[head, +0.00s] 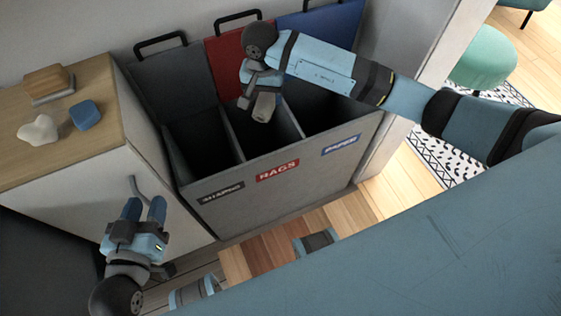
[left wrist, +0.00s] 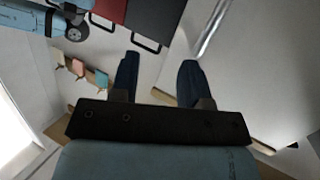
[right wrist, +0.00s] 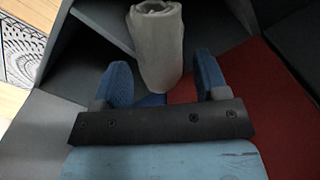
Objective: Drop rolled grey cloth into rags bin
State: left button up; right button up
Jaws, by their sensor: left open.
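The rolled grey cloth (head: 264,106) is over the opening of the middle compartment, behind the red RAGS label (head: 278,171) of the grey rags bin (head: 250,198). My right gripper (head: 256,88) is just above the cloth. In the right wrist view the cloth (right wrist: 157,50) lies between and beyond the spread fingers (right wrist: 163,75), with a clear gap on the right and a very thin one on the left. It looks loose. My left gripper (head: 144,210) is open and empty in front of the white cabinet (head: 160,190); its fingers also show apart in the left wrist view (left wrist: 158,75).
Dark walls divide the bin into three compartments, with grey, red (head: 226,62) and blue (head: 330,24) raised lids behind. A green stool (head: 480,58) stands at the right.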

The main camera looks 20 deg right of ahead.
jog(key=shift+o, duration=1.1)
jog(key=shift+r, duration=0.3)
notch_tip(320, 180, up, 5)
jog(key=shift+f+p, duration=0.2)
jog(key=shift+p, duration=0.4)
pick_arm(q)
jog(key=f+g, duration=0.1)
jog(key=s+a+f+y+p, duration=0.1)
jog(key=f, duration=0.1)
jog(key=s+a+f+g, duration=0.1)
jog(key=shift+a+f+g+y, duration=0.2)
jog(key=shift+f+g+y, duration=0.1)
jog(key=shift+f+y, duration=0.1)
pick_arm(e)
notch_tip(320, 180, up, 9)
jog(key=shift+f, duration=0.2)
